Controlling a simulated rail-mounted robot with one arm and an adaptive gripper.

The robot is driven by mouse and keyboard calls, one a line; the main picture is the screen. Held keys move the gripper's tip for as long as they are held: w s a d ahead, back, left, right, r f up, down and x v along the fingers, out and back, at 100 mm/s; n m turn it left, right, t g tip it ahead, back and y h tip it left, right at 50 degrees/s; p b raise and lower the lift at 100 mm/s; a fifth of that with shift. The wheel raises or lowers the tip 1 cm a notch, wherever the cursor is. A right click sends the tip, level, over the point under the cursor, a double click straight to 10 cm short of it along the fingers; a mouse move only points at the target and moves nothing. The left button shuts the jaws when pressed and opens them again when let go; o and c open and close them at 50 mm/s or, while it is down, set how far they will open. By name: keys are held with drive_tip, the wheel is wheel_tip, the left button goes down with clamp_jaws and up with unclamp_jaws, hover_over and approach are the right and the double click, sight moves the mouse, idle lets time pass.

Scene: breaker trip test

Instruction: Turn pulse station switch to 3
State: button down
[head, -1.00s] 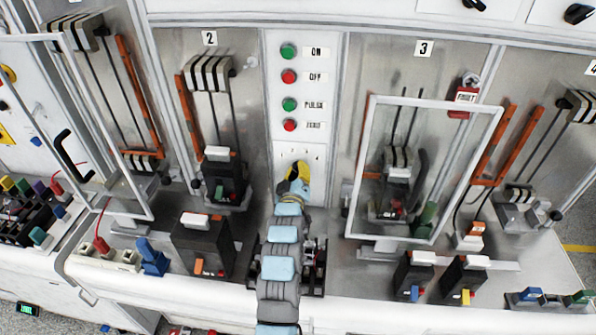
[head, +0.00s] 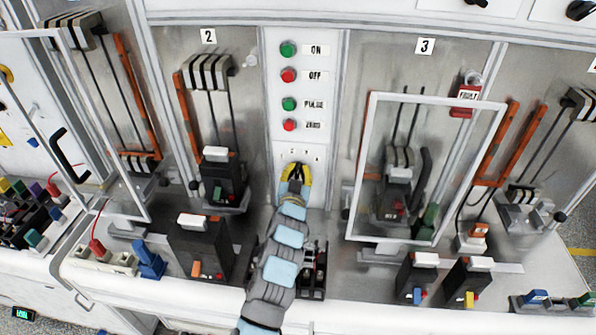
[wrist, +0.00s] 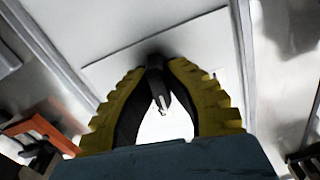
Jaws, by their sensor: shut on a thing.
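The pulse station panel (head: 283,212) is the narrow white column between bays 2 and 3. Its rotary switch is at the lower part, under small position marks (head: 304,152) that are too blurred to read surely. In the wrist view the switch (wrist: 158,88) is a dark, narrow knob between my fingertips. My gripper (head: 297,168) has yellow-edged fingers, shut on the switch; it also shows in the wrist view (wrist: 157,66). In the head view my gripper hides the knob, so I cannot tell which mark it points at.
Above the switch are a green ON button (head: 288,49), a red OFF button (head: 289,75), a green PULSE button (head: 289,104) and a red one (head: 289,125). A framed clear door (head: 368,170) stands at right. Black breaker units (head: 200,250) flank my arm.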

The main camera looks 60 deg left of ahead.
drive_tip(key=shift+f+m, duration=0.2)
drive_tip(key=shift+m, duration=0.9)
drive_tip(key=c, duration=1.1)
unclamp_jaws()
drive_tip(key=shift+r, duration=0.1)
drive_tip(key=shift+s+d+r, duration=0.1)
drive_tip(key=shift+s+d, duration=0.15)
drive_tip(key=shift+d, duration=0.15)
drive_tip(key=shift+v, duration=5.5)
